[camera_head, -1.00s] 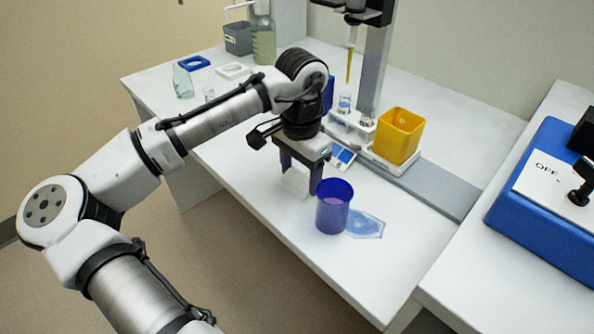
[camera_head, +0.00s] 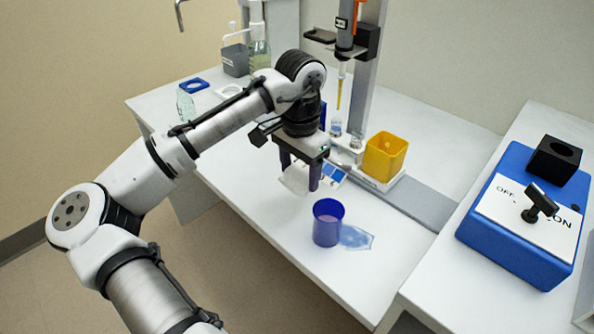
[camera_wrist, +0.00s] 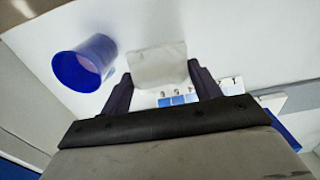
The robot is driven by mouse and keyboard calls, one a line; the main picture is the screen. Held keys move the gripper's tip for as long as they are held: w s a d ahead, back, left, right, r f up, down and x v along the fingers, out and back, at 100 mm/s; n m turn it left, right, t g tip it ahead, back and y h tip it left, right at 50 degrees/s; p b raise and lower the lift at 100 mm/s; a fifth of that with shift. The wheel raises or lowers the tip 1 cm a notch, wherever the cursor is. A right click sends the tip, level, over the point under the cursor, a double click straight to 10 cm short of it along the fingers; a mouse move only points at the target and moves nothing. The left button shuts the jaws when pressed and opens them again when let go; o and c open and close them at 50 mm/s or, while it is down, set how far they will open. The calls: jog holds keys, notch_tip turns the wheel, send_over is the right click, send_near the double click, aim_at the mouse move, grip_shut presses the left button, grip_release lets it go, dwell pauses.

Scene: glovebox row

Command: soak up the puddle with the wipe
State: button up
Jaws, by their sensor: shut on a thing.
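The wipe (camera_head: 296,180) is a small white sheet at the fingertips of my gripper (camera_head: 300,176), whose fingers are closed on it. In the wrist view the wipe (camera_wrist: 157,66) spans between the two dark fingertips. It is over the white bench; its exact height is hard to tell. The puddle (camera_head: 357,238) is a flat, see-through blue patch on the bench, right against the blue cup. My gripper is up and left of the puddle, apart from it. I cannot make out the puddle clearly in the wrist view.
A blue cup (camera_head: 328,224) stands upright between my gripper and the puddle; it also shows in the wrist view (camera_wrist: 84,64). A yellow bin (camera_head: 385,156) and a pipette stand (camera_head: 368,80) are behind. A blue switch box (camera_head: 520,222) is right. The front bench is clear.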

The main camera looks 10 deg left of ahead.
jog(key=shift+r+p, duration=0.4)
jog(key=shift+r, duration=0.15)
